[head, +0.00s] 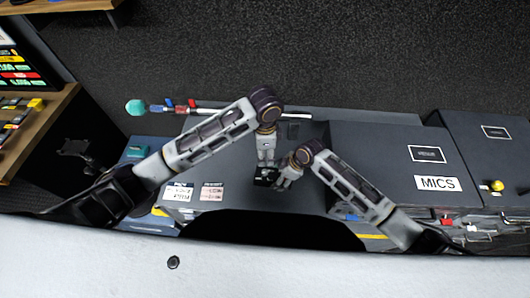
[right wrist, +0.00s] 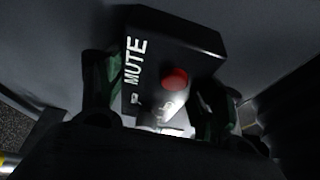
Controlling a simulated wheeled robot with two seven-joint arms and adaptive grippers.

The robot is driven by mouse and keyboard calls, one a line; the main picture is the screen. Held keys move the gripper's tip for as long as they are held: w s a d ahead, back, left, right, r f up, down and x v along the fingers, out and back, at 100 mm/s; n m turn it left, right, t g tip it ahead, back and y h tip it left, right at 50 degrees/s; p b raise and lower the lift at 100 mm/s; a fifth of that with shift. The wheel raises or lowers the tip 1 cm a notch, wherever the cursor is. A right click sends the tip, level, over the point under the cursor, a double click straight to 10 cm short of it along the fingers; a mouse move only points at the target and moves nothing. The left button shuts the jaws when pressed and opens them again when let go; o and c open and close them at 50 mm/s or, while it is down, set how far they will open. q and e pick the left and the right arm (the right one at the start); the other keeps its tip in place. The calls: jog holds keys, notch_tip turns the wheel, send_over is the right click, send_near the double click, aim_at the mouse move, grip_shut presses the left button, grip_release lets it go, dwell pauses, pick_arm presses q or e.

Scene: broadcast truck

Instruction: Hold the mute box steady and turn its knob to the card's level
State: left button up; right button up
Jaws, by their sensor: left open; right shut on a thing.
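The mute box (head: 263,181) is a small black box on the grey worktop, partly covered by my grippers. In the right wrist view the mute box (right wrist: 145,75) shows white MUTE lettering, a red button (right wrist: 175,79) and pale markings near its lower end. I cannot make out the knob clearly. My right gripper (head: 279,184) is shut on the box, with a finger on each side of it in the right wrist view. My left gripper (head: 265,170) is open and points down just above the box. A white card (head: 178,192) and a pinkish card (head: 210,192) lie left of it; their print is too small to read.
A dark case labelled MICS (head: 395,145) stands to the right. A rod with a teal end (head: 136,107) lies along the worktop's back. A blue box (head: 150,147) is at the left. The worktop between the cards and the mute box is clear.

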pick_arm(q)
jog(key=shift+d+n, duration=0.2)
jog(key=shift+n, duration=1.3)
jog(key=shift+d+n, duration=0.15)
jog(key=shift+n, duration=1.35)
pick_arm(e)
jog(key=o, duration=1.3)
jog(key=shift+r, duration=0.1)
jog(key=shift+v, duration=5.9)
pick_arm(q)
jog(key=shift+s, duration=0.15)
pick_arm(e)
jog(key=shift+s, duration=0.1)
